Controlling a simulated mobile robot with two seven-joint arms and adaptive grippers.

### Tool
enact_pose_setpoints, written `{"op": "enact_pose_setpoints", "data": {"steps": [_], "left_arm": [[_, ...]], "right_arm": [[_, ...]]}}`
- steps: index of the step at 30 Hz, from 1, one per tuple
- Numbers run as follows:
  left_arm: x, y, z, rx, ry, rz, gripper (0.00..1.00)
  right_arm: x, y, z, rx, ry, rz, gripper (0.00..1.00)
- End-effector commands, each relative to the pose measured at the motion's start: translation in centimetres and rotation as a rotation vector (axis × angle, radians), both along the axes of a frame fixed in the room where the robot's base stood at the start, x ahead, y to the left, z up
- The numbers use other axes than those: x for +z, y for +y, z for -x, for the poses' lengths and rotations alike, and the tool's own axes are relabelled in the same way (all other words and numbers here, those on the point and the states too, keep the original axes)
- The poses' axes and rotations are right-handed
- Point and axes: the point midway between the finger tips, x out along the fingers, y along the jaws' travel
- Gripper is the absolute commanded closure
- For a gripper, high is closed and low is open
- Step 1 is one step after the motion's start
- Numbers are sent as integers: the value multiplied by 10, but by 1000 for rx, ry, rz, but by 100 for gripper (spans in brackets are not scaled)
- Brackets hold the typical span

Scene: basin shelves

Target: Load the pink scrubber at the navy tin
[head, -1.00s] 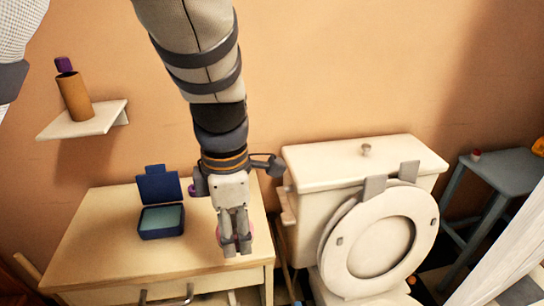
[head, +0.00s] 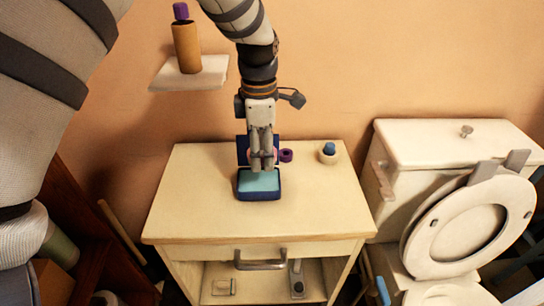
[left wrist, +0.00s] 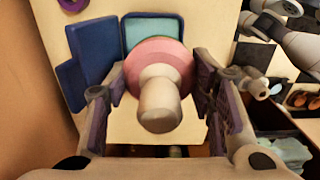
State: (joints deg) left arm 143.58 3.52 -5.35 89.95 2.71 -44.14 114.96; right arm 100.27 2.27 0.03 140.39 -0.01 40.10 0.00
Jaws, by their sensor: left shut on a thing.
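The navy tin (head: 258,195) stands open on the cabinet top with its lid raised at the back and a pale teal inside. In the left wrist view its lid (left wrist: 94,45) is to the left of its teal inside. My left gripper (head: 262,166) points down over the back part of the tin and hides part of the lid. It is shut on the pink scrubber (left wrist: 162,58), whose pale handle faces the wrist camera between the fingers. The scrubber overlaps the tin's near part in that view, and I cannot tell whether they touch. My right gripper is not in view.
A purple ring (head: 286,155) and a pale round holder with a blue thing (head: 328,153) sit behind. A wall shelf (head: 190,76) bears a brown cylinder. A toilet (head: 450,145) stands at right.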

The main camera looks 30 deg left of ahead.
Motion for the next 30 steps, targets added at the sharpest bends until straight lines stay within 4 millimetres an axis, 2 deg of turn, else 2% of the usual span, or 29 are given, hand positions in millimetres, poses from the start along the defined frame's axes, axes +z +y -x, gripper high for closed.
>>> {"op": "enact_pose_setpoints", "data": {"steps": [5, 15, 18, 30], "left_arm": [[-5, 9, -5, 8, 0, -7, 73], [-51, 9, -4, 8, 8, -8, 73], [-59, 9, -4, 8, 6, -8, 73], [-62, 9, -5, 8, -4, -7, 73]], "right_arm": [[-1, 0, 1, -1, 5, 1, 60], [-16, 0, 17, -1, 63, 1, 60], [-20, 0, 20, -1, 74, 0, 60], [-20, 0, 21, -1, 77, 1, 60]]}}
